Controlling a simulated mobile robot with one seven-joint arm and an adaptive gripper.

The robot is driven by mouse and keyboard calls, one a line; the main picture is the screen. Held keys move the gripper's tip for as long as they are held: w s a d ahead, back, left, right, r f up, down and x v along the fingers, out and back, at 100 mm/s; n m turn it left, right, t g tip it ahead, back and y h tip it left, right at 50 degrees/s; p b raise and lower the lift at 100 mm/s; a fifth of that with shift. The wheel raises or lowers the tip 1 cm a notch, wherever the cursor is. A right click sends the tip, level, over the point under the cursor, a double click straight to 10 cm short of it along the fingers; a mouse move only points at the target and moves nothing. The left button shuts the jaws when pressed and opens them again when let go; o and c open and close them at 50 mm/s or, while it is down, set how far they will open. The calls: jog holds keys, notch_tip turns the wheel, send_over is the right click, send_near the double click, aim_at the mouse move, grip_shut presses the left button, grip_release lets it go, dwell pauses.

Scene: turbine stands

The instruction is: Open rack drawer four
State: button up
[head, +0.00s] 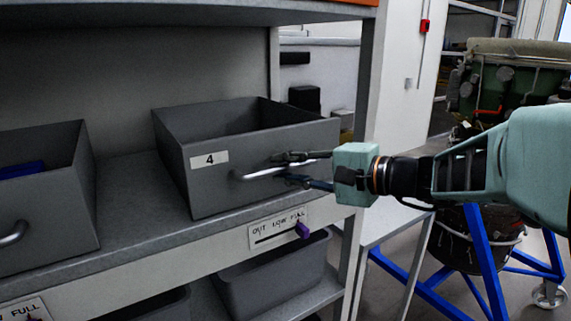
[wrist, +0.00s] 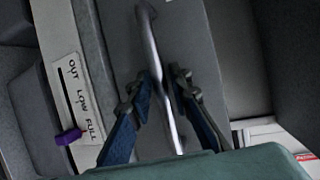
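Drawer four (head: 215,190) is a grey open-topped bin on the rack shelf, with a white label "4" (head: 209,160) on its front. Its front stands near the shelf's front edge. A metal bar handle (head: 250,175) crosses the front; in the wrist view the handle (wrist: 152,45) runs between my fingers. My gripper (head: 288,170) reaches in from the right, one finger above the bar and one below. In the wrist view my gripper (wrist: 158,80) has its fingers apart, with a gap beside the bar. The handle's right end is partly hidden by the fingers.
Another grey drawer (head: 45,200) stands to the left with a blue item inside. An "OUT LOW FULL" slider plate (head: 277,228) with a purple knob is on the shelf edge below. A grey bin (head: 275,270) sits underneath. A rack post (head: 368,75) and blue engine stand (head: 480,250) are right.

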jog(key=shift+w+a, duration=0.15)
jog(key=shift+a, duration=0.1)
jog(key=shift+c, duration=0.5)
grip_shut()
